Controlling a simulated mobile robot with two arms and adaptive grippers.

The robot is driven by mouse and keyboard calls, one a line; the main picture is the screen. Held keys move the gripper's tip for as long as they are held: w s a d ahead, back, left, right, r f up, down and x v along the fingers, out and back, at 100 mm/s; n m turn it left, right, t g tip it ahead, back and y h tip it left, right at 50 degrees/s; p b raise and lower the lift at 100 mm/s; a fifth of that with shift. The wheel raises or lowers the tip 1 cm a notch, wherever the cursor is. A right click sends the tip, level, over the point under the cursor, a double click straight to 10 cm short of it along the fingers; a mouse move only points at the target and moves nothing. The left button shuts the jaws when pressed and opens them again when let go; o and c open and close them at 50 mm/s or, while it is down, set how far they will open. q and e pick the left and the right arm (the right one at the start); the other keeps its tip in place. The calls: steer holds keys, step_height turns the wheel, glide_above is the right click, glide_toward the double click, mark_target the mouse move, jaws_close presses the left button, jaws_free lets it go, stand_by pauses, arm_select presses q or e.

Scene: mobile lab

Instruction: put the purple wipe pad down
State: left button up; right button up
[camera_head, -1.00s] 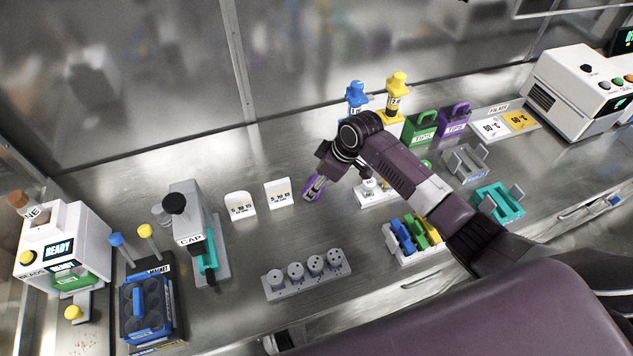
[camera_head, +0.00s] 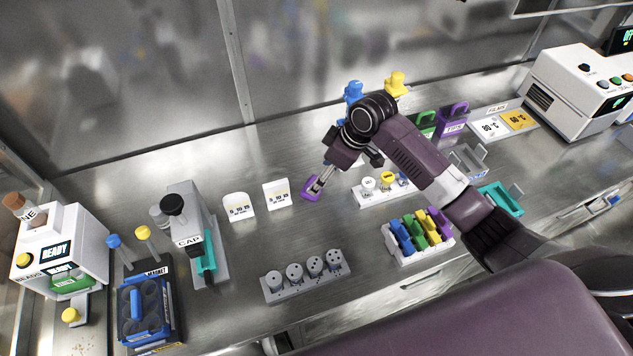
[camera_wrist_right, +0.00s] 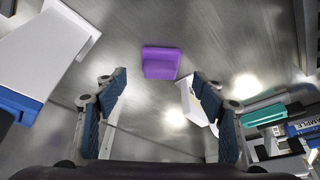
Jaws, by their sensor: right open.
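The purple wipe pad (camera_head: 309,190) lies on the steel bench, right of two small white label cards. In the right wrist view the pad (camera_wrist_right: 160,63) sits centred beyond my fingertips, with clear gaps to both fingers. My right gripper (camera_wrist_right: 160,84) is open and empty. In the head view my right gripper (camera_head: 318,184) is just over the pad, with its fingers partly covering it. My left gripper is not in view.
White cards (camera_head: 277,194) stand left of the pad. A rack of small capped vials (camera_head: 368,197) stands to its right. A grey socket block (camera_head: 304,277) and a rack of coloured items (camera_head: 418,238) are nearer me. Bench around the pad is clear.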

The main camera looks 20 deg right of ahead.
steer(key=v, duration=0.6)
steer(key=shift+r, duration=0.2)
